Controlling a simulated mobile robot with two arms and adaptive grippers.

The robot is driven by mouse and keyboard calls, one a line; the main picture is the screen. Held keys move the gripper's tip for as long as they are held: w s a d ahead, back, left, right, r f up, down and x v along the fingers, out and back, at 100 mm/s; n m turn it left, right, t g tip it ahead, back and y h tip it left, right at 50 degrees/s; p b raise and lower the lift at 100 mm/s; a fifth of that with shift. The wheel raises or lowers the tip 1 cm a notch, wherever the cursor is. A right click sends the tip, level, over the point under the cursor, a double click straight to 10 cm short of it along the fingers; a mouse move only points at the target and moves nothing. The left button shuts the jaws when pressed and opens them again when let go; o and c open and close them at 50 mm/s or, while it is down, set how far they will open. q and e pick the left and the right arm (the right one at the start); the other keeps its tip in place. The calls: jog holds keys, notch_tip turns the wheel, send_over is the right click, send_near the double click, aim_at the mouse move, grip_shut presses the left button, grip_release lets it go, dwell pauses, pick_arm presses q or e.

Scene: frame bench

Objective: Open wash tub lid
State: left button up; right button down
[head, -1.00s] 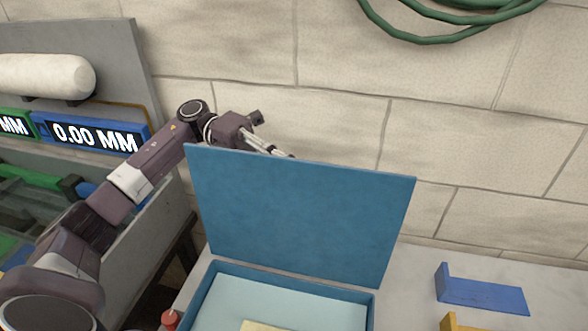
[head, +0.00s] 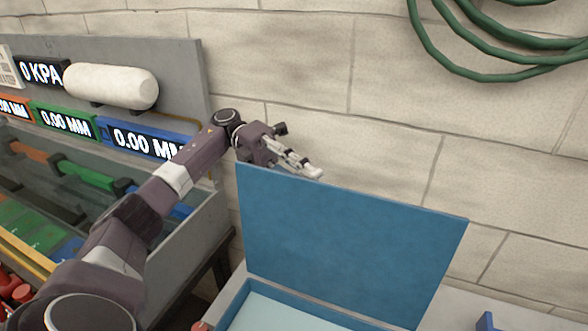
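The blue wash tub (head: 236,303) stands at the lower middle, with a pale light-blue inside showing. Its blue lid (head: 350,245) stands raised, close to upright, along the tub's back edge. My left gripper (head: 312,172) is just above and behind the lid's top edge, near its upper left corner. Its light fingers point right and look close together, but I cannot tell whether they are shut or touch the lid. My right gripper is not in view.
A grey bench with a transparent-fronted bay, a white roll (head: 115,86) and displays (head: 147,141) is at the left. A green hose (head: 490,50) hangs on the block wall behind. A blue piece (head: 487,321) lies at the lower right.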

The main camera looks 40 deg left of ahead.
pick_arm(q)
jog(key=shift+w+a+r, duration=0.1)
jog(key=shift+w+a, duration=0.05)
jog(key=shift+a, duration=0.95)
jog(key=shift+w+a, duration=0.15)
jog(key=shift+a, duration=0.95)
